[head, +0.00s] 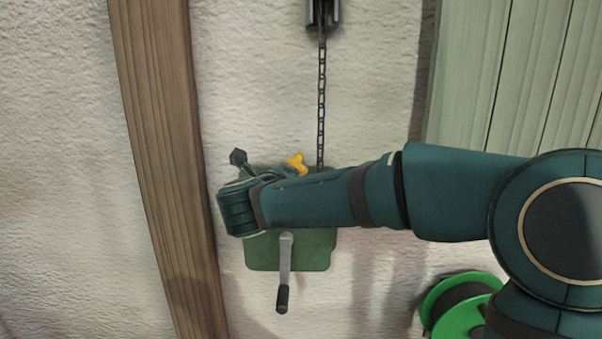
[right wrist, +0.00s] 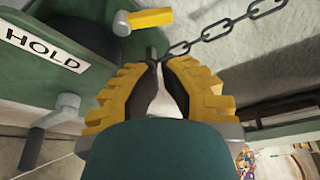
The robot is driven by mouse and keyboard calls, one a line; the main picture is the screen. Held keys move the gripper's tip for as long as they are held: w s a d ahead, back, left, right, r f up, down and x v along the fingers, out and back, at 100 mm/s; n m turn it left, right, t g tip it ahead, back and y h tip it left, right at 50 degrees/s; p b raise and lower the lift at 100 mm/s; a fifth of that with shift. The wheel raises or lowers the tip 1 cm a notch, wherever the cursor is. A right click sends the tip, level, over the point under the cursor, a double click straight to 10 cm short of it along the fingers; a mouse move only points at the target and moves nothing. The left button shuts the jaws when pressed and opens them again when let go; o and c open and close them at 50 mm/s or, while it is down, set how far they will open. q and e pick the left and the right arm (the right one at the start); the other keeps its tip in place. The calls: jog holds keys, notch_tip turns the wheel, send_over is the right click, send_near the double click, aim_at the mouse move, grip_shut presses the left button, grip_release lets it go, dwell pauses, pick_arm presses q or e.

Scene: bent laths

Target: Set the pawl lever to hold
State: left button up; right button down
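A green winch (head: 318,256) hangs on the wall, its upper part covered by my right forearm. The right wrist view shows a yellow lever (right wrist: 152,17) with a grey end, apart from my fingers. A white HOLD label (right wrist: 42,48) sits on the green housing to its left. My right gripper (right wrist: 160,65) has its yellow ribbed fingers drawn together at the tips, with nothing visible held. Its tips appear close to the chain's lower end. In the head view a small yellow part shows above my forearm; I cannot tell whether it is the lever or a finger. My left gripper is not in view.
A chain (head: 321,95) runs up from the winch to a pulley bracket (head: 323,14). A crank handle (head: 285,262) hangs below my forearm. A wooden post (head: 165,130) stands left, a green reel (head: 462,305) lower right. Pale green boards (head: 520,70) are at upper right.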

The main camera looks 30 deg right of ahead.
pick_arm(q)
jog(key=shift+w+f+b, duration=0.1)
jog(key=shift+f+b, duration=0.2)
jog(key=shift+b, duration=0.05)
pick_arm(e)
jog(key=x, duration=0.9)
jog(key=shift+w+d, duration=0.2)
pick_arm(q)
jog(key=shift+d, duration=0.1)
pick_arm(e)
jog(key=shift+a, duration=0.2)
